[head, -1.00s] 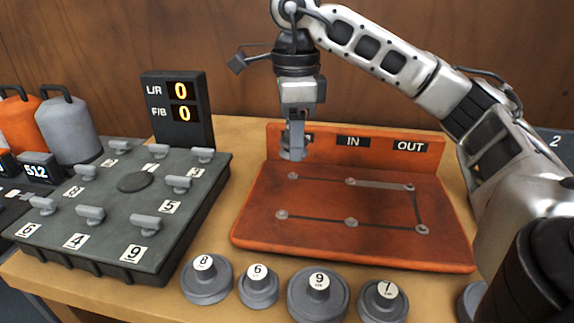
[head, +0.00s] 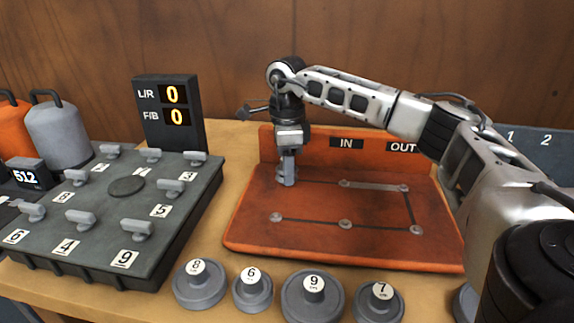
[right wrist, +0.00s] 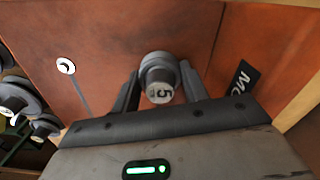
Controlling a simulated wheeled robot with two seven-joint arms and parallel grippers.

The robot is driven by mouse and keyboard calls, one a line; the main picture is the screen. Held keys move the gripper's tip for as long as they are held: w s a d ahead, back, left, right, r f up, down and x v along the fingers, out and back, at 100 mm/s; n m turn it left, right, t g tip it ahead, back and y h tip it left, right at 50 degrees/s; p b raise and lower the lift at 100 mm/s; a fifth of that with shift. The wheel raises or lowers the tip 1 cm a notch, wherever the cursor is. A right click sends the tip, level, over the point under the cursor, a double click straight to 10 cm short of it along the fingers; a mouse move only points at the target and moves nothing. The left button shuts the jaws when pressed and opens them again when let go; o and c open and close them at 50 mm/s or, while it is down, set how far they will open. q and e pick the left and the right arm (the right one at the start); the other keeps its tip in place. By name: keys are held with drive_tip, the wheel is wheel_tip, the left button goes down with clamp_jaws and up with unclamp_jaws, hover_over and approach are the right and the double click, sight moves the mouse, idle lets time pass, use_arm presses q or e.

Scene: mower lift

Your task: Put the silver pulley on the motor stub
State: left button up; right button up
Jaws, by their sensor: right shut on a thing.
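My right gripper (head: 287,179) points down at the back left of the orange board (head: 310,243). In the right wrist view its fingers are shut on a grey-silver pulley (right wrist: 158,68) whose hub is marked 5. The pulley is low at the board's back left post, beside the label starting "MO" (right wrist: 240,85). The motor stub is hidden under the pulley and gripper, so I cannot tell whether the pulley is seated around it. My left gripper is not in view.
Bare posts stand on the board, such as the front left one (head: 276,217). Numbered grey pulleys, including number 9 (head: 312,298), line the front edge. A dark block with pegs (head: 100,225) and a display reading 0 and 0 (head: 168,110) stand left.

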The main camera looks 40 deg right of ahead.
drive_tip(key=o, duration=1.2)
drive_tip(key=shift+f, duration=0.1)
drive_tip(key=shift+c, duration=0.2)
wheel_tip(320, 180, up, 12)
drive_tip(key=p, duration=0.1)
drive_tip(key=shift+r, duration=0.2)
